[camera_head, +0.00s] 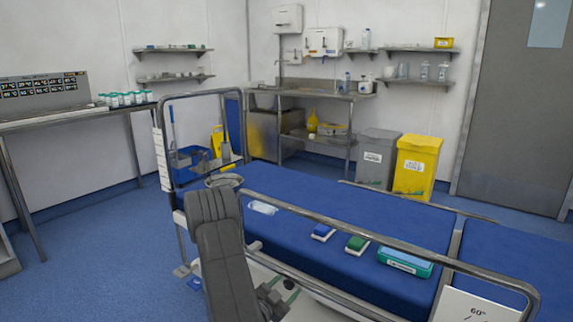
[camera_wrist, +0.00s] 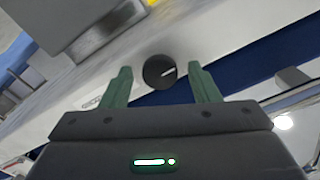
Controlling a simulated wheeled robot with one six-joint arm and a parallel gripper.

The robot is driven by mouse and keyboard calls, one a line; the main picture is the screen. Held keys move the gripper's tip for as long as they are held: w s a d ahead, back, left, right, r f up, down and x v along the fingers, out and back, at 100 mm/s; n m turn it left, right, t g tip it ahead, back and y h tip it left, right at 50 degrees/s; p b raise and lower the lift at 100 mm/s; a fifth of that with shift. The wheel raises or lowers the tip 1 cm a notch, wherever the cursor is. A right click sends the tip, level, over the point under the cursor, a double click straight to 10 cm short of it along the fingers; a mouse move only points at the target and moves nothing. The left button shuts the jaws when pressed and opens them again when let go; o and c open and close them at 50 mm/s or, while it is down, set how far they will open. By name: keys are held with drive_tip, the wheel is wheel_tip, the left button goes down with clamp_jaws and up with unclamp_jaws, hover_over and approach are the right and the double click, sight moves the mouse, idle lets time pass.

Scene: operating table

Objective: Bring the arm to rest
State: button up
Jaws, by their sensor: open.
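My arm (camera_head: 222,255) rises dark grey at the bottom centre of the head view, in front of the bed's near rail. My gripper (camera_head: 287,287) shows only in part, low beside the arm, near the bed's side. In the wrist view my gripper (camera_wrist: 160,70) has its two green fingers spread apart with nothing held. A round black knob (camera_wrist: 153,76) with a white mark shows beyond and between the fingertips, on a pale panel. I cannot tell how far it is from them.
The blue bed (camera_head: 330,211) carries a clear packet (camera_head: 262,207), a blue-topped box (camera_head: 323,232), a green-topped box (camera_head: 357,244) and a teal box (camera_head: 405,262). A metal rail (camera_head: 385,238) runs along its near side. Blue floor (camera_head: 90,245) lies open at left.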

drive_tip(key=shift+m, duration=1.1)
drive_tip(key=shift+s, duration=0.1)
